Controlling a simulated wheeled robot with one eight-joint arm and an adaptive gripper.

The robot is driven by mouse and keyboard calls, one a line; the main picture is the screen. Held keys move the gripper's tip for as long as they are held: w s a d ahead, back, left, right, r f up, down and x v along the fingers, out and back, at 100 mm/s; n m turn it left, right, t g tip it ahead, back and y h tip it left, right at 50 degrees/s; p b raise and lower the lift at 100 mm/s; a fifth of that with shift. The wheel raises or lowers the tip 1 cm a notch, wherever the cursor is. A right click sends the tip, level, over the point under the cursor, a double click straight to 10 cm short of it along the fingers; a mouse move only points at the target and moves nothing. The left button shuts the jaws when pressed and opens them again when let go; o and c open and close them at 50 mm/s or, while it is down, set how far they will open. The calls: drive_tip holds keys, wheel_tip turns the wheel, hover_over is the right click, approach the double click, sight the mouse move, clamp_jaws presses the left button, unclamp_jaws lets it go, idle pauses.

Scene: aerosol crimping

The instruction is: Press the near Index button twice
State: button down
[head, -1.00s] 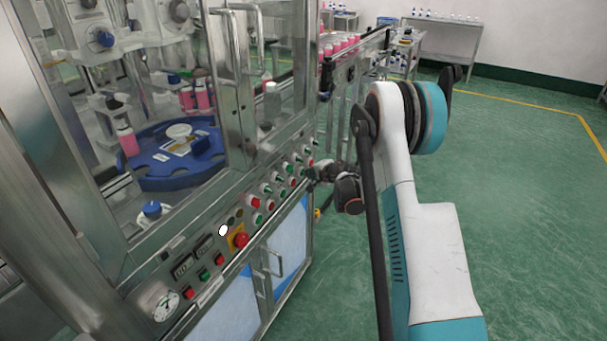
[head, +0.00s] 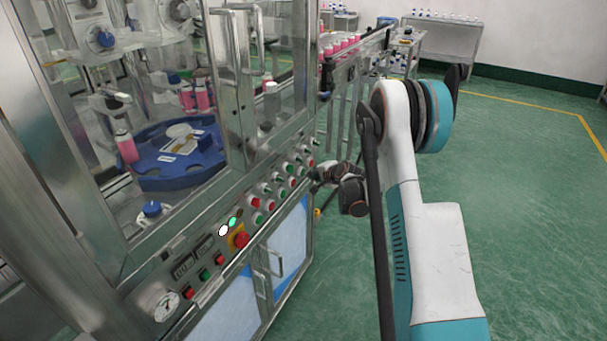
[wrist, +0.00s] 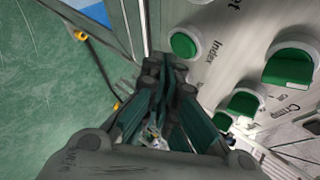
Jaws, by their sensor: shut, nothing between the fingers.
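The near Index button is a round green button (wrist: 184,45) on the panel, in the wrist view. The word "Index" is printed beside it. My gripper (wrist: 166,70) is shut and empty, its fingertips just below and left of this button in the picture. I cannot tell whether the tips touch the panel. In the head view my gripper (head: 316,175) is at the far right end of the machine's control panel (head: 218,243), and I cannot make out the Index button there.
More green buttons (wrist: 290,64) sit right of the Index button. In the head view, a red emergency button (head: 241,240) and white and green lit lamps (head: 232,222) are further left. The blue turntable (head: 150,178) stands behind glass. Green floor is open to the right.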

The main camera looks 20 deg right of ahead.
drive_tip(key=s+d, duration=0.1)
drive_tip(key=s, duration=0.1)
drive_tip(key=s+d, duration=0.2)
idle(0.6)
idle(0.8)
